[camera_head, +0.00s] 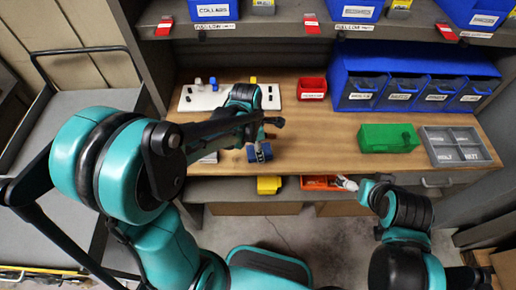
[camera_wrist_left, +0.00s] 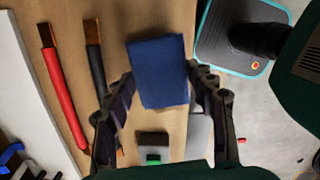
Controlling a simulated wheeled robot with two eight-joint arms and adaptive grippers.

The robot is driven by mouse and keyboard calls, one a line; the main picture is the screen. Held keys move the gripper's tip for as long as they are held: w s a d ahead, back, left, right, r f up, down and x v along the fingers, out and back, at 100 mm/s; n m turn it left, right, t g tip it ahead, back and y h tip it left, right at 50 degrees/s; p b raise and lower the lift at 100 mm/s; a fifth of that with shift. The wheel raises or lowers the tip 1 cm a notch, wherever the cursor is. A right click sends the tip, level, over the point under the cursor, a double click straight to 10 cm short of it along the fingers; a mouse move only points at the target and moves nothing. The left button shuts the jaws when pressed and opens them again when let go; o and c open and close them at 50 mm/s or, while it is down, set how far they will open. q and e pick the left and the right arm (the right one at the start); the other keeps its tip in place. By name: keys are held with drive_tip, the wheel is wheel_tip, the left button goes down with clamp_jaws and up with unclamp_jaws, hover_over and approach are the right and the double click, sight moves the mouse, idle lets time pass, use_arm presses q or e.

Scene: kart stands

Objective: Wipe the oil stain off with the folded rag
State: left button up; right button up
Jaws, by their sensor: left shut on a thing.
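The folded rag (camera_head: 258,154) is a dark blue block near the front edge of the wooden bench, left of the middle. It also shows in the left wrist view (camera_wrist_left: 158,72), between the two fingers. My left gripper (camera_head: 262,148) is shut on the rag; the wrist view shows a finger (camera_wrist_left: 162,84) pressed against each side. I cannot tell whether the rag touches the bench. I cannot make out the oil stain in either view; my left arm covers part of the bench. My right gripper (camera_head: 347,184) is low by the bench's front edge, its opening too small to tell.
A red-handled brush (camera_wrist_left: 62,95) and a black-handled brush (camera_wrist_left: 97,85) lie beside the rag. A white board (camera_head: 205,97) stands behind. Bare bench (camera_head: 325,130) lies between.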

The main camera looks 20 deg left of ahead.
use_arm(q)
drive_tip(key=shift+r+p, duration=0.5)
drive_tip(key=shift+r, duration=0.5)
wheel_tip(320, 180, up, 3)
drive_tip(key=p, duration=0.2)
drive_tip(key=shift+r+p, duration=0.1)
drive_tip(key=shift+p, duration=0.2)
